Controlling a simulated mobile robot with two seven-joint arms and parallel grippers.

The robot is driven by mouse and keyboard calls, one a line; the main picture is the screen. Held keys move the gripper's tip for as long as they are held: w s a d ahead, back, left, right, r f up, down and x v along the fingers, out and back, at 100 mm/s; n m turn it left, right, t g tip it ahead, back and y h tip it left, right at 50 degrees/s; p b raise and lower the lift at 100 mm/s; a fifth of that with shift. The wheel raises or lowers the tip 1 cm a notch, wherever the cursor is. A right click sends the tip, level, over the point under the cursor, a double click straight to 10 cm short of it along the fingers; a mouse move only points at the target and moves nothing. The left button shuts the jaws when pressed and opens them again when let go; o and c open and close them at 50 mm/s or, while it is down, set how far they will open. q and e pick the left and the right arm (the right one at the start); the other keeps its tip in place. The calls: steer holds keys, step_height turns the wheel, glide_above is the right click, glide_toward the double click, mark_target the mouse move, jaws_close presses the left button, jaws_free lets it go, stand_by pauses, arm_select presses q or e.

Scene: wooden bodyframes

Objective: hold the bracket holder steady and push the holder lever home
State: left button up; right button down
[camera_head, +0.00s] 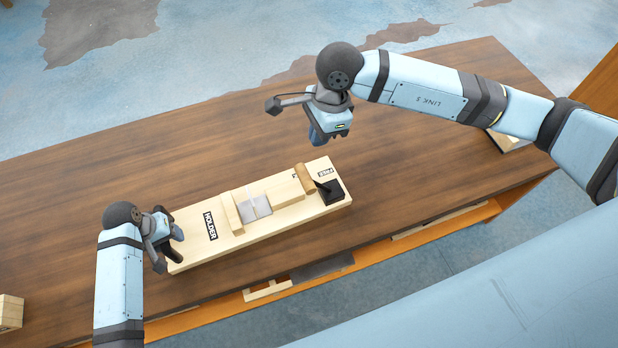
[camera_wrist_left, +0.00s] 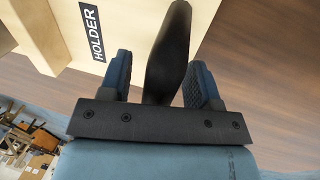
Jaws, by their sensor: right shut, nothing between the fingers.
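The bracket holder (camera_head: 285,212) is a long pale wooden board lying on the table, marked HOLDER near its left end; that label also shows in the left wrist view (camera_wrist_left: 95,32). A wooden lever (camera_head: 304,178) stands near its right end beside a black block (camera_head: 329,191) and a FREE label. My left gripper (camera_head: 174,241) is at the board's left end. In the left wrist view its blue fingers (camera_wrist_left: 160,80) are apart on either side of a black handle (camera_wrist_left: 168,45), with a gap visible on the left. My right gripper (camera_head: 317,136) is shut and empty, above the table beyond the board.
Pale blocks and grey plates (camera_head: 255,208) sit along the board's middle. The brown table (camera_head: 420,150) is clear around the board. A small wooden block (camera_head: 10,312) is at far left, and another pale object (camera_head: 508,142) lies at right under my right arm.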

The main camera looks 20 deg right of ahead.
arm_select(q)
step_height(320, 180, up, 12)
steer(key=a, duration=0.2)
steer(key=shift+a, duration=0.15)
steer(key=shift+s+f, duration=0.1)
